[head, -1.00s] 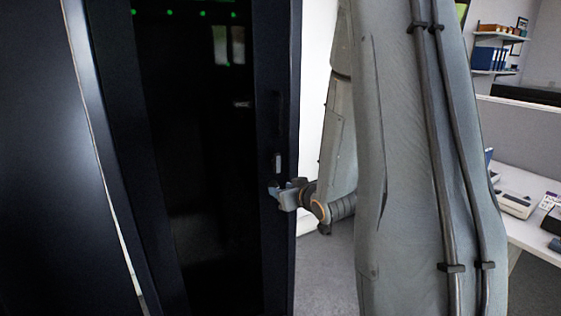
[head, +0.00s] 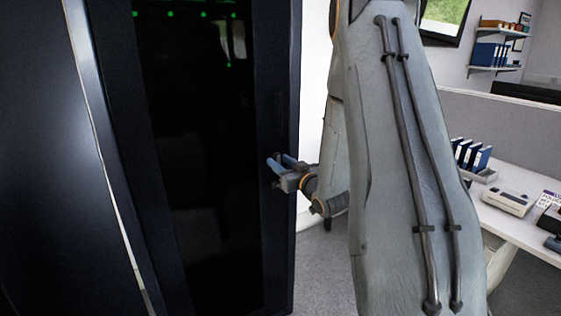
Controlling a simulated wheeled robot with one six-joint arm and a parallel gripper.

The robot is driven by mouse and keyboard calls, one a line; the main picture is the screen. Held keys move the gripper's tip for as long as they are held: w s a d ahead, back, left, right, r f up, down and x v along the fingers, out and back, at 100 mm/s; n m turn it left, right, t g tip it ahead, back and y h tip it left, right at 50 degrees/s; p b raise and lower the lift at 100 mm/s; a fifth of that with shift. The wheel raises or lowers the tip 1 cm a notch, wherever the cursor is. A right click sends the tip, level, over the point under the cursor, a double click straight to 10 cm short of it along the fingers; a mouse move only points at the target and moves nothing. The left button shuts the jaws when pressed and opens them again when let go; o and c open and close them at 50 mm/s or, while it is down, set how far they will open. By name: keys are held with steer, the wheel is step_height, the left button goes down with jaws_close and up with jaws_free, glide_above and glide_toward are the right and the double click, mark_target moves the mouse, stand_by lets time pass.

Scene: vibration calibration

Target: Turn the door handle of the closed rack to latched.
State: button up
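The closed rack (head: 205,250) is a tall black cabinet with a dark glass door. My gripper (head: 279,160) is at the right edge of the door, at mid height. Its two bluish fingers show apart, with a dark gap between them and nothing clearly held. The door handle cannot be made out now; the gripper covers the place where a light upright handle showed earlier. I cannot tell whether the fingers touch it or whether it is latched.
Another dark panel (head: 45,180) stands left of the rack. At the right a white desk (head: 520,232) carries blue binders (head: 473,155) and a desk device (head: 507,201). Grey floor (head: 325,270) is open between rack and desk.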

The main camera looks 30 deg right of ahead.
steer(key=shift+w, duration=0.25)
steer(key=shift+c, duration=0.2)
jaws_close()
